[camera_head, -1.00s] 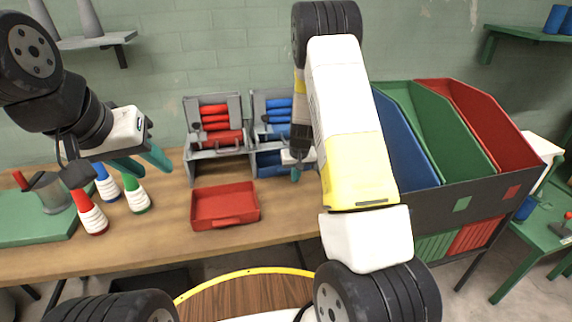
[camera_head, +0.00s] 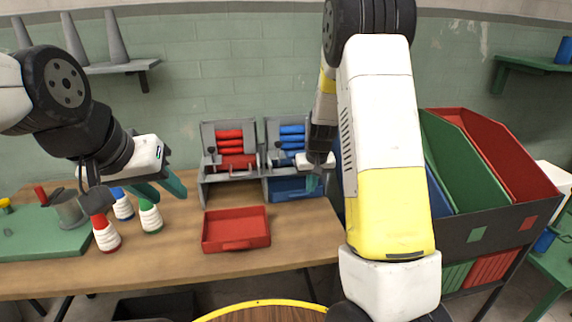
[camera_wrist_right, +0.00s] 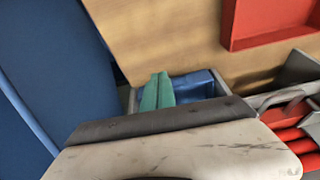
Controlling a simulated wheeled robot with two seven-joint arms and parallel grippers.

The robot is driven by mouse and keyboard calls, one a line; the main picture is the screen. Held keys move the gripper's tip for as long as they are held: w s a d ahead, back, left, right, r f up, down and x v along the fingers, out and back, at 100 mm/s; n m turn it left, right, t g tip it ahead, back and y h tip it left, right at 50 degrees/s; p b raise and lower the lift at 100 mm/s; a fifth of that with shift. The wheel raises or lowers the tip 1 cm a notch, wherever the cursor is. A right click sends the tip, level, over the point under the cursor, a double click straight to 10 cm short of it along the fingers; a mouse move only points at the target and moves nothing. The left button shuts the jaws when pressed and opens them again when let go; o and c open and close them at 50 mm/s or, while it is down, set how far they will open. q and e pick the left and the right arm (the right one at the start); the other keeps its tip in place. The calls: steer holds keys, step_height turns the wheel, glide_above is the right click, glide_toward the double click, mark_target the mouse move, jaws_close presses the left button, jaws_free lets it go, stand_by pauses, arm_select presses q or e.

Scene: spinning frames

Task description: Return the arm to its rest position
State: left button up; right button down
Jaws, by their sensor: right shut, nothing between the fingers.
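My right arm reaches forward over the table (camera_head: 290,250) in the head view. Its gripper (camera_head: 311,184) hangs fingers down in front of the blue spool frame (camera_head: 288,140). In the right wrist view its two green fingertips (camera_wrist_right: 157,92) are together with nothing between them, in front of the blue drawer (camera_wrist_right: 195,86). My left gripper (camera_head: 166,190) is at the left, its teal fingers apart and empty above the spool cones.
A red tray (camera_head: 236,229) lies on the table before the red spool frame (camera_head: 229,145). Red (camera_head: 106,234), blue (camera_head: 122,205) and green (camera_head: 150,216) topped cones stand at left. Blue, green (camera_head: 475,165) and red (camera_head: 505,150) bins stand at right, close to my right arm.

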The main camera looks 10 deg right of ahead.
steer(key=s+a+r+t+y, duration=0.1)
steer(key=s+a+r, duration=0.1)
steer(key=s+r, duration=0.6)
steer(key=s+a+r+y, duration=0.1)
steer(key=s+a+r, duration=0.1)
steer(key=s+r, duration=0.65)
steer(key=s+r+t, duration=0.1)
steer(key=s+r, duration=0.2)
steer(key=s, duration=0.4)
steer(key=s+a+r, duration=0.1)
steer(key=s+r, duration=0.2)
steer(key=s, duration=0.3)
steer(key=shift+s+n+t, duration=0.3)
steer(key=shift+s+t, duration=0.1)
